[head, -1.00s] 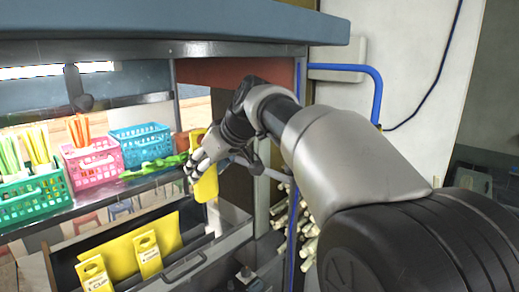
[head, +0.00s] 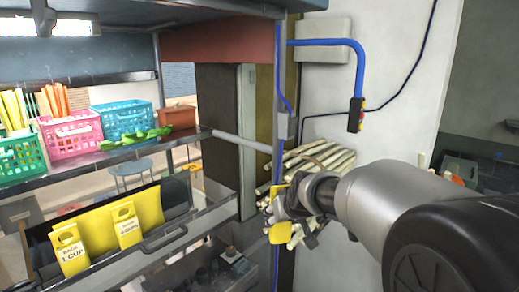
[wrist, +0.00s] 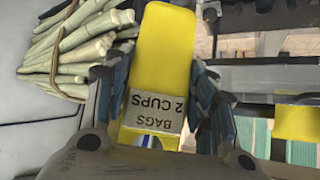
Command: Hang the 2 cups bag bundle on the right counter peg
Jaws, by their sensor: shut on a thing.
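The yellow 2 cups bag bundle (wrist: 165,50) is between the two fingers of my gripper (wrist: 162,98) in the wrist view. Its label reads "BAGS 2 CUPS" and appears upside down there. In the head view my gripper (head: 277,208) is right of the counter, in front of the sugarcane pile. Yellow parts of the bundle (head: 280,232) show below and above the fingers, the rest hidden by them. The gripper is shut on the bundle and holds it in the air. I cannot make out the right counter peg in either view.
A yellow "BAGS 1 CUP" bundle (head: 70,250) and another yellow bundle (head: 127,225) hang at the counter front on the left. Pink (head: 72,138) and blue (head: 124,120) baskets stand on the shelf above. Sugarcane stalks (head: 325,160) are stacked behind my gripper.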

